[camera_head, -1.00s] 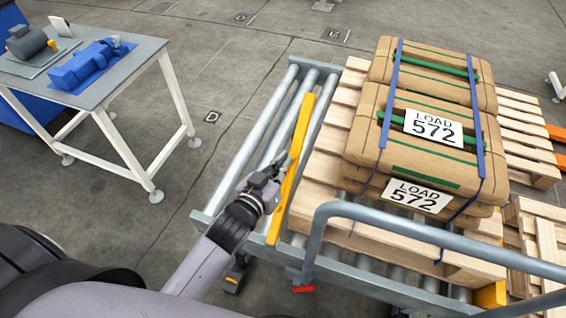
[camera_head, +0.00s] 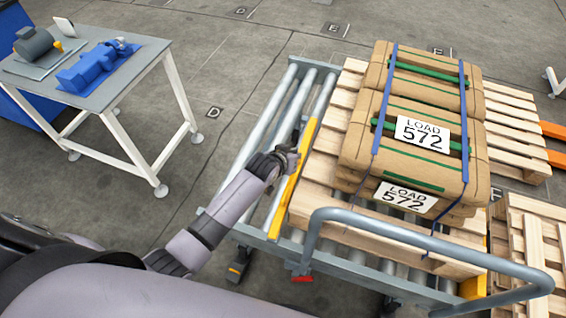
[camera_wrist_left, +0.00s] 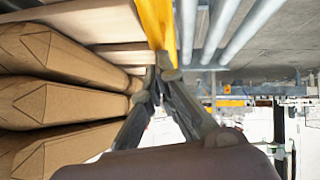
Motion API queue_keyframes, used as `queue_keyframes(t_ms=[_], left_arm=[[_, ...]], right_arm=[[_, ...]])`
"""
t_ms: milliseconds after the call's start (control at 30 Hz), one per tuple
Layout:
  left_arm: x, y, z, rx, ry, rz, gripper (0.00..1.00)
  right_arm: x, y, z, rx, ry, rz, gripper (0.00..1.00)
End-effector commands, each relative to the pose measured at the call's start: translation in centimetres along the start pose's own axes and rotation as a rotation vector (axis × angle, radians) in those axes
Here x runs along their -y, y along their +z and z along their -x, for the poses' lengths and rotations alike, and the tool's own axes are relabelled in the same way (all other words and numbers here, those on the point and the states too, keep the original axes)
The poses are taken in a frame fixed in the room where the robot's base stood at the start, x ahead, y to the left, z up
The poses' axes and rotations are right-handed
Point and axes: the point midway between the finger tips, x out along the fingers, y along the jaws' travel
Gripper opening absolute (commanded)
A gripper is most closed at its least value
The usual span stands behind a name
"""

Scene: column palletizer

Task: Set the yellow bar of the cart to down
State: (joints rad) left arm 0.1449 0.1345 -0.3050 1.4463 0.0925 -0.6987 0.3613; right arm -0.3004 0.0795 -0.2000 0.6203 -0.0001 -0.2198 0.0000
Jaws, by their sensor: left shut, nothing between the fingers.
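The yellow bar (camera_head: 284,200) lies lengthwise over the rollers of the grey cart (camera_head: 250,232), along the left side of the loaded pallet. In the left wrist view the bar (camera_wrist_left: 157,22) comes in from the top. My left gripper (camera_head: 295,137) is at the far half of the bar, against or just beside its left side. In the wrist view its fingertips (camera_wrist_left: 160,73) are together at the bar's end, with nothing between them. I cannot tell whether they touch the bar. My right gripper is not in view.
A wooden pallet (camera_head: 322,170) with strapped brown sacks (camera_head: 370,140) marked LOAD 572 sits on the cart. The cart's curved grey handle (camera_head: 420,226) is at the front. A table (camera_head: 105,92) with a blue part stands left. Open floor (camera_head: 235,75) lies between table and cart.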

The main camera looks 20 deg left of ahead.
Motion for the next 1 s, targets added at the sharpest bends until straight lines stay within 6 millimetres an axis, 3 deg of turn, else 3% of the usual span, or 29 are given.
queue_keyframes(t_ms=[200,400,1000], left_arm=[[0.7,1.2,-3.9,0.144,-0.02,0.021,0.0],[1.1,2.2,-5.9,0.149,-0.02,0.021,0.0],[1.2,2.6,-6.7,0.149,-0.02,0.021,0.0]], right_arm=[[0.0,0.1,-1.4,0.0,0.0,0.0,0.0],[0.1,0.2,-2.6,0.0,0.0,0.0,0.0],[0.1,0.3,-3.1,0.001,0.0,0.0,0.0]])
